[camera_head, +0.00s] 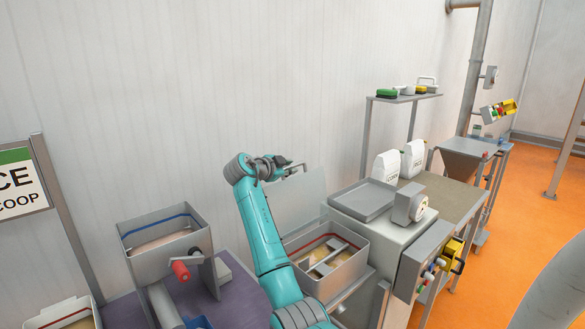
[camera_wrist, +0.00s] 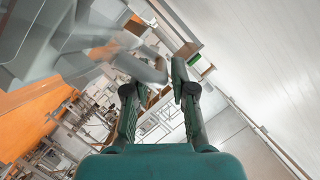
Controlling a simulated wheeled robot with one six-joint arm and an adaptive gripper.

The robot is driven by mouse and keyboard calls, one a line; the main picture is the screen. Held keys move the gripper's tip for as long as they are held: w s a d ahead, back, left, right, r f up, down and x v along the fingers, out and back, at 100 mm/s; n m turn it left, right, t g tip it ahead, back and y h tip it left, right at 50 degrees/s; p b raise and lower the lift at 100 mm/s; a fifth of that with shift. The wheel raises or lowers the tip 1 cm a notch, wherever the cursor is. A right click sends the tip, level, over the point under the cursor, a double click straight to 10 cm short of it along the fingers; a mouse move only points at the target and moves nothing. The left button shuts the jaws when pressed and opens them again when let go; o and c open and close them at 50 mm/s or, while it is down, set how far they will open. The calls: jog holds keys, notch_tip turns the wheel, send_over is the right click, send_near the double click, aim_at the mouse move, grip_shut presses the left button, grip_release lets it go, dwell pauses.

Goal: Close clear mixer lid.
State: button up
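The clear mixer lid (camera_head: 302,202) stands raised, close to upright, behind the mixer bin in the head view. The mixer bin (camera_head: 358,268) is open on top, with a red seal line and grey paddles over pale contents. My gripper (camera_head: 296,169) is at the lid's upper left edge. I cannot tell whether it touches the lid. In the wrist view my gripper (camera_wrist: 160,82) shows its two dark fingers apart, with no thing clearly held between them. The lid is hard to make out in the wrist view.
A grey tray (camera_head: 362,200) and a control box (camera_head: 433,265) stand right of the bin. Two white bags (camera_head: 386,166) are on the bench behind. A second hopper (camera_head: 165,245) with a red handle (camera_head: 181,270) stands left of my arm. The wall is close behind.

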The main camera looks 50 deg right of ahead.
jog(key=shift+x, duration=1.25)
grip_shut()
